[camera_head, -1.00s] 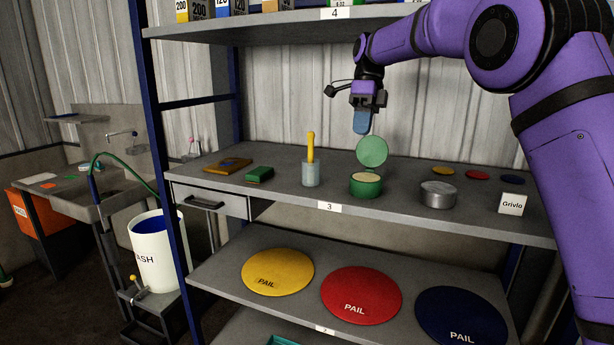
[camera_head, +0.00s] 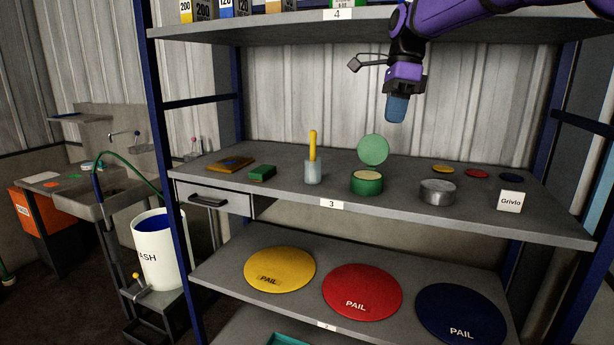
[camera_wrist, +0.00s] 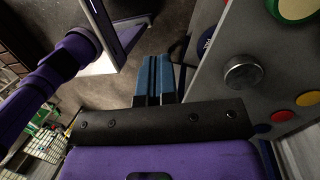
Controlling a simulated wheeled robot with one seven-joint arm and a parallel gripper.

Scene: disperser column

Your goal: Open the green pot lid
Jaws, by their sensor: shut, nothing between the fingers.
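The green pot (camera_head: 366,183) stands on the shelf marked 3, filled with something pale. Its round green lid (camera_head: 373,150) stands upright at the back of the pot, hinged open. In the wrist view the pot (camera_wrist: 292,8) shows at the top right edge. My gripper (camera_head: 397,110) hangs above and to the right of the lid, apart from it, with blue fingers pointing down. The fingers (camera_wrist: 157,75) are together and empty in the wrist view.
A metal tin (camera_head: 437,192) and a white box labelled Grivlo (camera_head: 510,201) stand right of the pot. A cup with a yellow-handled tool (camera_head: 313,170) stands left of it. The upper shelf (camera_head: 330,28) is overhead. Small yellow, red and blue discs (camera_head: 477,173) lie behind the tin.

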